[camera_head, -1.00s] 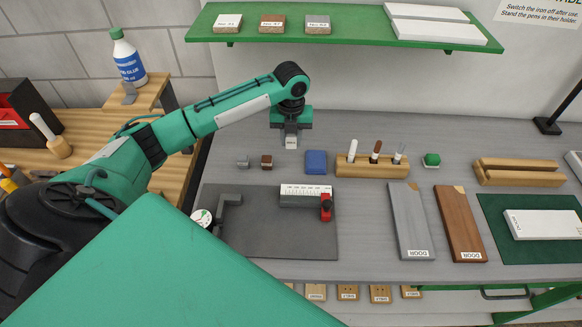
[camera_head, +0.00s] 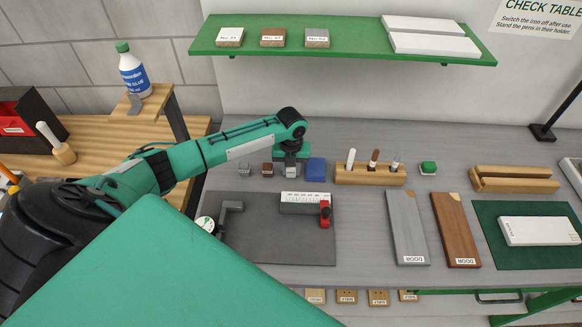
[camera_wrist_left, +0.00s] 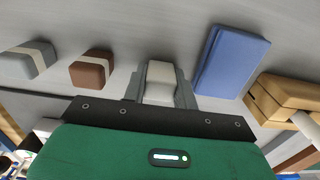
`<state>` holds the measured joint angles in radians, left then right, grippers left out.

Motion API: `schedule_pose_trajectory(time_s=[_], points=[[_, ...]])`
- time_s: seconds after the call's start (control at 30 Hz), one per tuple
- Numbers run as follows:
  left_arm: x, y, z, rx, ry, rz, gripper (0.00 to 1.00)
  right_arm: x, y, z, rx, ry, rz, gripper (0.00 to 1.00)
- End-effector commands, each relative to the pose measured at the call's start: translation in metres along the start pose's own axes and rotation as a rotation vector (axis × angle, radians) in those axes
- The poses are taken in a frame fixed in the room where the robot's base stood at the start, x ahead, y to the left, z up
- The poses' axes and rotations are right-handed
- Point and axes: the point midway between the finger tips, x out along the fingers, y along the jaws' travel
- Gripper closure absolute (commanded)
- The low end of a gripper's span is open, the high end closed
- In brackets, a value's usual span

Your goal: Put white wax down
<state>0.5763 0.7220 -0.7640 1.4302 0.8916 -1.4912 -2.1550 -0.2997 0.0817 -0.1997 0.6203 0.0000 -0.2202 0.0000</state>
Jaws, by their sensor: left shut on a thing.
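My left gripper (camera_head: 290,172) is down at the grey table, between the brown wax block (camera_head: 267,170) and the blue block (camera_head: 316,170). It is shut on the white wax (camera_wrist_left: 160,79), a small pale block between the two fingers in the left wrist view. In the head view the gripper mostly hides the wax. The wax appears at or very near the table surface; contact is hard to tell. The grey wax block (camera_head: 244,170) stands left of the brown one. My right gripper is not in view.
A wooden pen holder (camera_head: 370,176) with several pens stands right of the blue block. A dark mat (camera_head: 270,245) with a clamp and ruler block (camera_head: 300,208) lies in front. A green shelf (camera_head: 350,48) hangs above the back. Grey and brown door boards lie further right.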

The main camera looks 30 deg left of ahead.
Motion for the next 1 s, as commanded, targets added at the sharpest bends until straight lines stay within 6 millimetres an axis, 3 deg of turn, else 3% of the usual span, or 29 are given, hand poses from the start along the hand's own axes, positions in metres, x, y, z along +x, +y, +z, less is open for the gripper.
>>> schedule_pose_trajectory(time_s=[0.1, 0.13, 0.23, 0.5, 0.67, 1.0], points=[[0.004, 0.0, 0.0, 0.0, 0.0, 0.0, 0.93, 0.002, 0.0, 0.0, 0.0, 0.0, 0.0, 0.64], [0.004, 0.0, 0.0, 0.0, 0.0, 0.001, 0.7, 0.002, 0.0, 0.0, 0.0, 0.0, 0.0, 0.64], [0.003, 0.0, 0.0, 0.0, 0.0, 0.0, 0.5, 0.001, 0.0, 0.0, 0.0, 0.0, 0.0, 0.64], [0.002, 0.0, 0.0, 0.0, 0.0, 0.0, 0.5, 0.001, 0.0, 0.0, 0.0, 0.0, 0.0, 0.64], [-0.008, 0.0, 0.001, 0.001, -0.001, -0.001, 0.5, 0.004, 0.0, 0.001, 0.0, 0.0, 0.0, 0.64], [-0.077, -0.001, 0.001, 0.001, -0.004, -0.002, 0.5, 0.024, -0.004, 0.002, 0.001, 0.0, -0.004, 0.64]])
